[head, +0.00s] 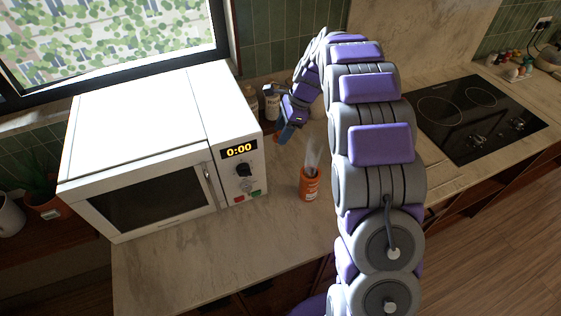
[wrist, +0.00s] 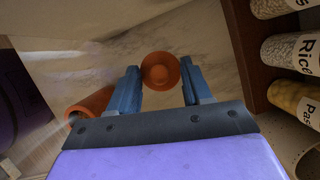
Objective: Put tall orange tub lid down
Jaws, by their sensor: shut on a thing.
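My gripper (wrist: 163,86) is shut on the orange tub lid (wrist: 160,70), a round disc with a raised centre between its blue fingertips in the wrist view. In the head view my gripper (head: 284,136) is beside the microwave's right side, and a bit of orange shows at its tip. The tall orange tub (head: 309,186) stands upright and open on the counter, with pale wisps rising from its top. In the wrist view the tub (wrist: 92,103) is at the left, partly hidden by my gripper. I cannot tell whether the lid touches the counter.
A white microwave (head: 160,145) stands left of my gripper. Jars (head: 271,103) stand close behind it; labelled jars (wrist: 292,52) line a wooden shelf in the wrist view. A black cooktop (head: 478,118) is at the right. The counter (head: 262,235) in front of the tub is clear.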

